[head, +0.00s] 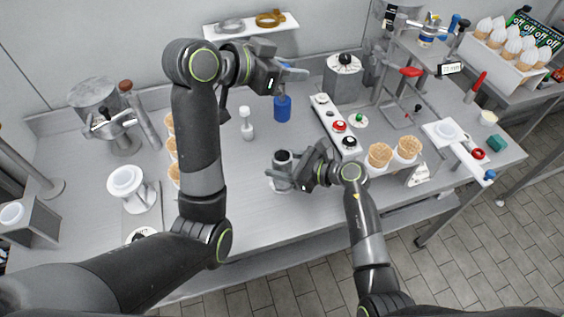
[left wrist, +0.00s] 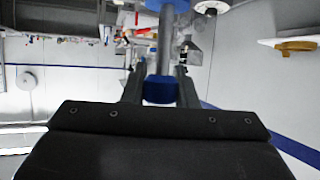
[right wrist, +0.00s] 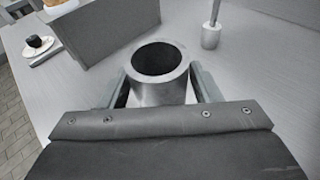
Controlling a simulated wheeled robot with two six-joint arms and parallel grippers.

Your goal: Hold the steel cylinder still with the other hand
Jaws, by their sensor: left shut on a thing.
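The steel cylinder (head: 281,158) is a hollow grey tube standing upright on the bench. In the right wrist view its open top (right wrist: 160,62) faces me. My right gripper (head: 281,180) has one finger on each side of it, low down; whether they touch it is hard to tell. My left gripper (head: 283,76) is higher and further back, above the bench. It is shut on a grey rod with a blue collar (left wrist: 160,90). In the head view a blue cylindrical part (head: 282,108) hangs below this gripper.
A white-topped peg (head: 246,124) stands to the left of the blue part. A button panel (head: 336,124) and waffle cones in a holder (head: 393,157) are to the right. More cones (head: 171,147) stand behind my left arm.

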